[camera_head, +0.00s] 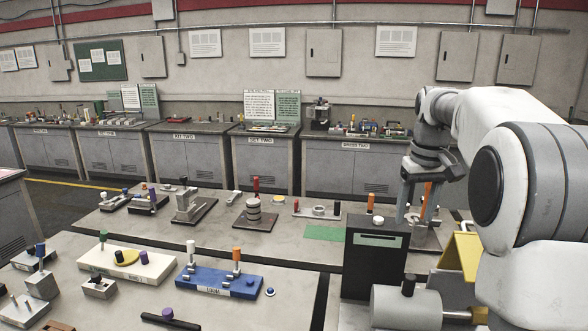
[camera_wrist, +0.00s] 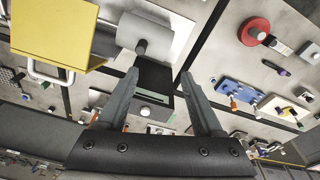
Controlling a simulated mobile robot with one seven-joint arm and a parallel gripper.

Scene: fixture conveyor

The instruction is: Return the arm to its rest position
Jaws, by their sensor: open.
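My gripper (camera_head: 415,213) is at the right of the head view, pointing down beside the dark box, with its fingers spread. In the wrist view my gripper (camera_wrist: 160,74) shows two grey fingers wide apart with nothing held between them. The dark box with a green panel (camera_head: 376,265) stands just left of and in front of the fingers in the head view. The box also shows beyond and between the fingers in the wrist view (camera_wrist: 153,78). An orange upright handle (camera_head: 427,196) shows by the fingers; I cannot tell whether they touch it. My white arm covers the right side.
A grey cylinder (camera_head: 405,306) and a yellow bracket (camera_head: 460,253) lie close to my arm. A blue plate with pegs (camera_head: 219,280) and a cream plate (camera_head: 127,264) are on the near bench. A black stacked-ring fixture (camera_head: 254,215) and a green mat (camera_head: 325,233) are behind.

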